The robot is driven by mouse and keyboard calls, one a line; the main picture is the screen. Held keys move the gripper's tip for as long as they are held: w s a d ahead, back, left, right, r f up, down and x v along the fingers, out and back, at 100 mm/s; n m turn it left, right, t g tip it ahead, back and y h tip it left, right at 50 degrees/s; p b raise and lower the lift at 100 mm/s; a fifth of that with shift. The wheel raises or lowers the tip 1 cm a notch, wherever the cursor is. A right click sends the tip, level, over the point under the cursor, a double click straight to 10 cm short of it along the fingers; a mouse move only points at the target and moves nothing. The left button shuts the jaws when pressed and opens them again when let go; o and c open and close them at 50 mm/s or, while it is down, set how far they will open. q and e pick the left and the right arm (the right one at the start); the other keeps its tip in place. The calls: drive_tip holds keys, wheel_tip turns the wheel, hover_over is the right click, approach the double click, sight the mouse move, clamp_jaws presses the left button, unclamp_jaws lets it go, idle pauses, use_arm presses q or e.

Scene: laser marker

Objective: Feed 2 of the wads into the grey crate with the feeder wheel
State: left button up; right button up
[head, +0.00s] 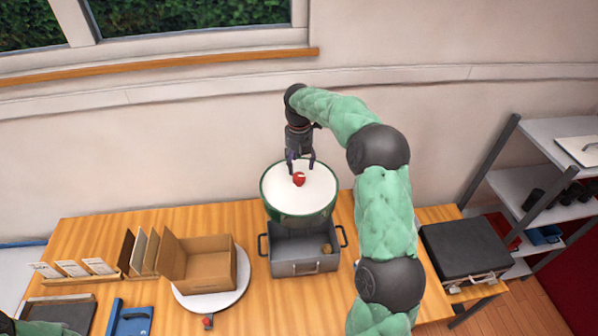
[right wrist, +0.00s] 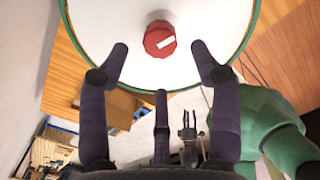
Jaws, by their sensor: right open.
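The feeder wheel (head: 318,200) is a round white disc with a green rim, set above the back of the grey crate (head: 290,268). A red knob (head: 299,180) with a white mark sits at its middle; the knob also shows in the right wrist view (right wrist: 160,40). One brownish wad (head: 326,249) lies in the crate's right part. The wheel hides the back of the crate, and I see no other wads. My right gripper (head: 300,167) is open, pointing down just above the knob, its fingers spread around empty space. A small gripper, likely my left (right wrist: 188,122), shows far off.
An open cardboard box (head: 210,265) stands on a white turntable (head: 240,292) left of the crate. Card holders (head: 75,270) and a blue item (head: 130,320) lie farther left. A black case (head: 465,248) and shelves (head: 545,170) stand at the right.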

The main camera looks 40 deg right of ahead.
wheel_tip(320, 180, up, 6)
drive_tip(key=shift+r, duration=0.15)
idle(0.6)
